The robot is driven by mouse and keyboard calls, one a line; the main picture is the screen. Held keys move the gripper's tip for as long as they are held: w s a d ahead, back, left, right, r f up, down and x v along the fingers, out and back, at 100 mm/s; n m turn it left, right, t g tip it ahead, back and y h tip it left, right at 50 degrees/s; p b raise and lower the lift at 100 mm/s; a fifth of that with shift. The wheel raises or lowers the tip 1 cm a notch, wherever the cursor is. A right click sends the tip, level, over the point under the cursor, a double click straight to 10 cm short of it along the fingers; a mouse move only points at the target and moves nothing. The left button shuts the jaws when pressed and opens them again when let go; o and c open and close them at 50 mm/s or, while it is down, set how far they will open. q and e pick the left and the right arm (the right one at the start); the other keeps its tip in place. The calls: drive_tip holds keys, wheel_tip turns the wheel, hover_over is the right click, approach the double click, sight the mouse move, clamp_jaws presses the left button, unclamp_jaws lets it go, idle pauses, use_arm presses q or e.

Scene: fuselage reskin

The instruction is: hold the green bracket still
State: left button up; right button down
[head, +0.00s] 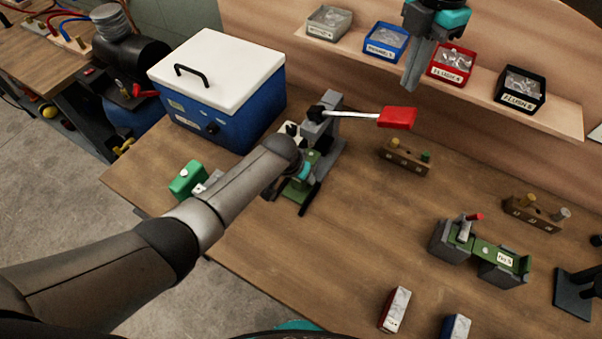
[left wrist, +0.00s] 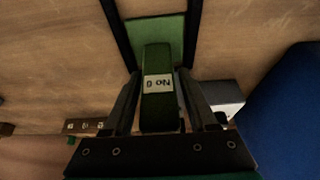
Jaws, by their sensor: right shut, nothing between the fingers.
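A green bracket (left wrist: 160,110) with a white number label fills the middle of the left wrist view. My left gripper (left wrist: 160,76) has one finger along each side of it, and the fingertips appear to touch its edges. In the head view my left arm reaches to a grey press-like tool (head: 335,130) with a red-handled lever, and my forearm and wrist hide most of the gripper there. Green bracket surface (head: 296,190) shows just below the wrist. My right gripper (head: 415,72) is shut and empty, above the bench near the back shelf.
A blue cooler (head: 215,110) with a white lid stands left of the tool. A green box (head: 187,180) lies near the bench edge. Another labelled green piece (head: 490,253) sits in grey blocks at right. Small bins (head: 385,42) line the shelf.

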use_arm(q)
drive_tip(key=shift+o, duration=1.1)
drive_tip(key=shift+r, duration=0.15)
drive_tip(key=v, duration=1.1)
drive_tip(key=shift+s+r, duration=0.2)
drive_tip(key=shift+r, duration=0.15)
